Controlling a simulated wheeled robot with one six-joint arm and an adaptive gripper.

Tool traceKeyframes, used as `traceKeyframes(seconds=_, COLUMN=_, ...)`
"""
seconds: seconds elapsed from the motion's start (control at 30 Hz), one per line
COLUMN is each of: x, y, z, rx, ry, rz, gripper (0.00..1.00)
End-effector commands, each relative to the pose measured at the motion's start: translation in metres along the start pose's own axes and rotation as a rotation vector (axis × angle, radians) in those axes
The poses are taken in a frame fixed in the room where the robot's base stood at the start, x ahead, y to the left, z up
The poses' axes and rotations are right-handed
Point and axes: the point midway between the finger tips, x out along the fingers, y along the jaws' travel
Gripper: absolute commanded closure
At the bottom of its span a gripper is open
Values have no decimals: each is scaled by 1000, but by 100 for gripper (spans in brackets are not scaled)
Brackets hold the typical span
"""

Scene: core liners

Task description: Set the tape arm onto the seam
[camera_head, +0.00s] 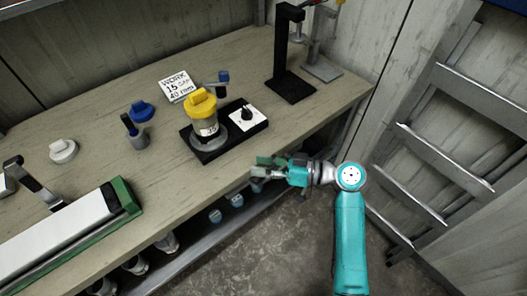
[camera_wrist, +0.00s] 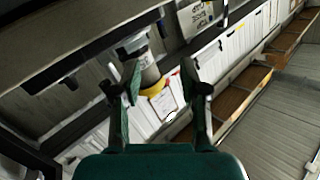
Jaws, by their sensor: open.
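A white core liner (camera_head: 55,240) lies in a green cradle (camera_head: 126,197) along the left front of the bench. A dark, bent lever (camera_head: 33,181), which looks like the tape arm, stands tilted up behind the liner, its lower end near the liner's back edge. I cannot make out the seam. My gripper (camera_head: 262,168) is at the bench's front edge, well to the right of the liner, and holds nothing. In the wrist view my gripper (camera_wrist: 163,88) has its two fingers spread apart. The liner and the lever cannot be made out in that view.
A yellow-capped jar (camera_head: 201,108) stands on a black base behind my gripper. A black stand (camera_head: 287,60), a work card (camera_head: 174,86) and small blue and white items are farther back. A ladder (camera_head: 440,150) leans at right.

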Motion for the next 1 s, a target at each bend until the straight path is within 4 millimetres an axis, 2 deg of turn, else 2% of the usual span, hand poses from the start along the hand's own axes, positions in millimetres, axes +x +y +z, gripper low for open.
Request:
traceKeyframes(seconds=0.2, x=-2, y=0, z=35, rx=78, ry=-8, rz=108, gripper=56)
traceKeyframes(seconds=0.4, x=-5, y=0, z=57, rx=122, ry=-13, rz=181, gripper=56)
traceKeyframes(seconds=0.6, x=-7, y=1, z=65, rx=138, ry=-15, rz=212, gripper=56)
traceKeyframes(seconds=1.0, x=-7, y=1, z=66, rx=140, ry=-15, rz=214, gripper=56)
